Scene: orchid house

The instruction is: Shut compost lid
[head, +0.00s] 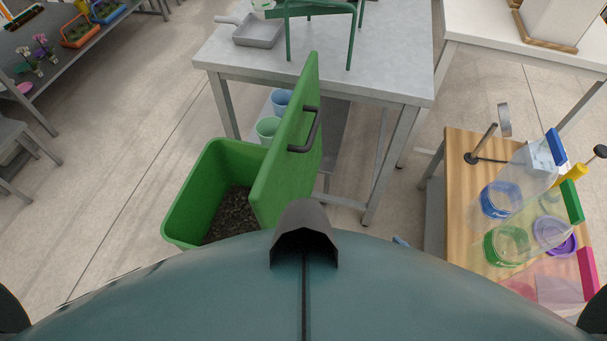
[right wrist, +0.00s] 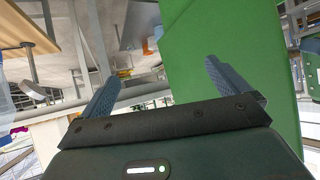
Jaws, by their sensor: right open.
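The green compost bin (head: 190,190) stands on the floor left of centre in the head view, with dark compost (head: 232,214) inside. Its green lid (head: 285,165) is raised and stands nearly upright along the bin's right side. A dark bar handle (head: 307,132) is on the lid's right-hand face. In the right wrist view my right gripper (right wrist: 166,88) is open, with nothing between its fingers. A large green panel, apparently the lid (right wrist: 215,40), fills the view beyond the right finger; I cannot tell the gap. My left gripper shows in neither view.
A grey metal table (head: 385,75) with a dustpan (head: 258,32) and a green stand (head: 348,30) is behind the lid. A wooden bench (head: 458,175) with clear bins and jars is on the right. Open floor (head: 110,190) lies left of the bin.

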